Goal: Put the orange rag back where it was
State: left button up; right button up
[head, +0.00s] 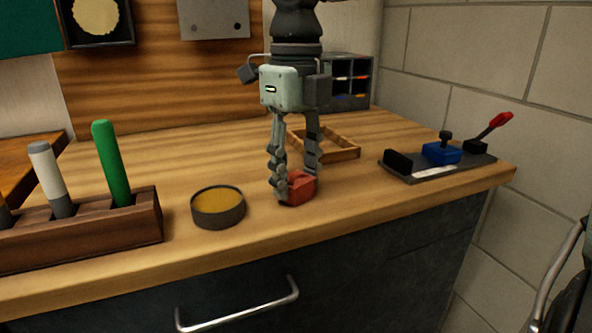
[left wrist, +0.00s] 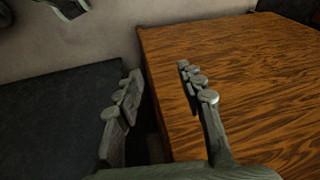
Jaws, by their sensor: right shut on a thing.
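My right gripper (head: 297,182) points straight down over the wooden workbench (head: 365,215). Its fingers are shut on a small red, block-like thing (head: 304,188), which is low at the bench top near the front edge. I cannot tell whether this is the orange rag, nor whether it touches the bench. No other thing that is clearly an orange rag shows. My left gripper (left wrist: 160,95) is in the left wrist view, its fingers apart with nothing between them, beside a brown wooden surface (left wrist: 240,80).
A round tin (head: 218,212) with yellow-brown content stands left of the red thing. A wooden rack (head: 150,215) holds marker-like sticks at the left. A shallow wooden tray (head: 340,154) lies behind the gripper. A blue clamp fixture (head: 441,153) stands at the right. Bare bench lies between these.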

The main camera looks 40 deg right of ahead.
aim_at(295, 179)
jog(key=o, duration=0.7)
pick_arm(q)
jog(key=shift+w+r, duration=0.15)
jog(key=shift+r, duration=0.2)
pick_arm(e)
jog(key=o, duration=0.3)
pick_arm(q)
notch_tip(295, 179, down, 2)
jog(key=shift+w+d+f+p, duration=0.1)
jog(key=shift+w+d+p, duration=0.05)
jog(key=shift+p, duration=0.15)
pick_arm(e)
notch_tip(295, 179, up, 12)
jog(key=shift+r, duration=0.1)
